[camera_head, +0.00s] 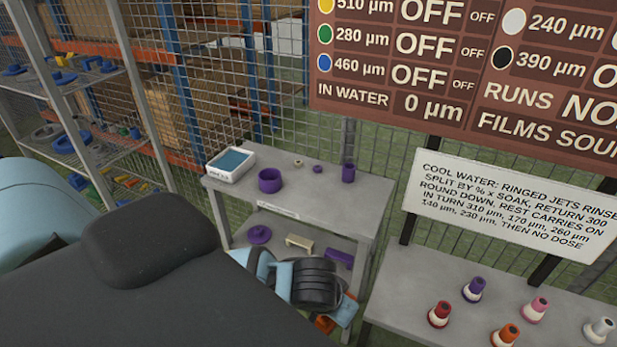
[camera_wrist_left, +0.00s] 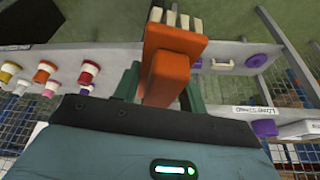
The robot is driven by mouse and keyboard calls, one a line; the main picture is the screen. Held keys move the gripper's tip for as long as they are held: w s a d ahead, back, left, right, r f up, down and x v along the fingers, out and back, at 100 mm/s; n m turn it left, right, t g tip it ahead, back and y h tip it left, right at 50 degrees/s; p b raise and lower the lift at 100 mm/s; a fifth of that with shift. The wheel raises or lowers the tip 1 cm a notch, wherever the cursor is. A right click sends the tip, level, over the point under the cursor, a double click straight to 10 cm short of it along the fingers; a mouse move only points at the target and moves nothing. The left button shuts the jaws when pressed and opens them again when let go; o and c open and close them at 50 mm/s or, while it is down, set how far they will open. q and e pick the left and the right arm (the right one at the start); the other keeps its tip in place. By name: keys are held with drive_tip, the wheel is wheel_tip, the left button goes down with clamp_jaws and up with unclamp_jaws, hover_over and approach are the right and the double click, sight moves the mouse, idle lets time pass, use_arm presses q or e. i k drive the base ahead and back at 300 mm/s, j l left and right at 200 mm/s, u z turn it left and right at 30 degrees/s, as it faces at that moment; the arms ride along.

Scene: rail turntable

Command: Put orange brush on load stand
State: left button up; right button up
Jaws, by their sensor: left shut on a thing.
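The orange brush (camera_wrist_left: 168,65), with pale bristle blocks at its end, is gripped between the teal fingers of my left gripper (camera_wrist_left: 158,88) in the left wrist view. In the head view only a bit of the orange brush (camera_head: 325,323) shows under my left gripper (camera_head: 345,312), at the bottom centre. The load stand (camera_head: 315,205) is a grey two-level stand at the centre. Its label (camera_wrist_left: 254,110) appears inverted in the left wrist view. My left gripper is in front of the stand's lower right side, with the brush off its top. My right gripper is out of view.
A grey bench (camera_head: 420,320) with coloured knobs (camera_head: 440,313) is at right. Mesh fence stands behind.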

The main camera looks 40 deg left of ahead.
sight(334, 203)
drive_tip(key=i+j, duration=0.2)
drive_tip(key=j, duration=0.15)
drive_tip(key=i+j, duration=0.2)
drive_tip(key=j, duration=0.15)
drive_tip(key=i+j, duration=0.2)
drive_tip(key=j, duration=0.15)
